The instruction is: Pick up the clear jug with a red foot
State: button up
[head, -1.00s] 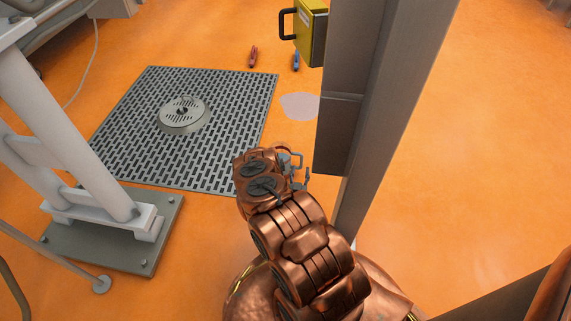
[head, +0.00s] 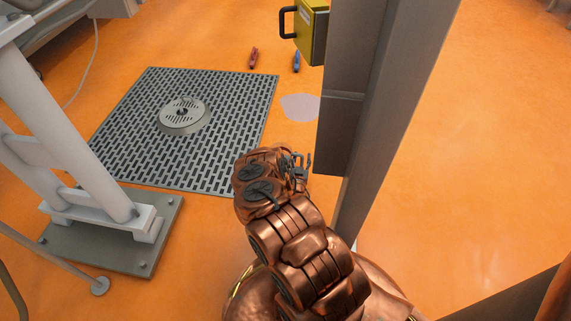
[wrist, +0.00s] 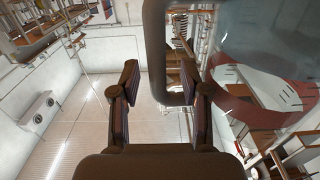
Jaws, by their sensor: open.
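In the wrist view a large clear vessel (wrist: 270,45) with a red ring-shaped foot (wrist: 255,108) fills the upper right; it looks like the clear jug. A thick brown bar that bends into a loop, seemingly its handle (wrist: 156,50), comes down between the fingers of my gripper (wrist: 160,72). The gripper is open, with a finger on each side of the bar. I cannot tell whether either finger touches it. In the head view my gripper (head: 301,166) shows small beside the grey post, and I cannot make out the jug there.
A grey upright post (head: 345,130) stands close right of my gripper. A yellow box with a black handle (head: 312,35) is at the top. A slotted floor grate (head: 220,100), a pale patch (head: 299,106) and a white-legged stand (head: 75,120) lie left.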

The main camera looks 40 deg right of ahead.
jog(key=shift+c, duration=0.3)
grip_shut()
dwell(0.5)
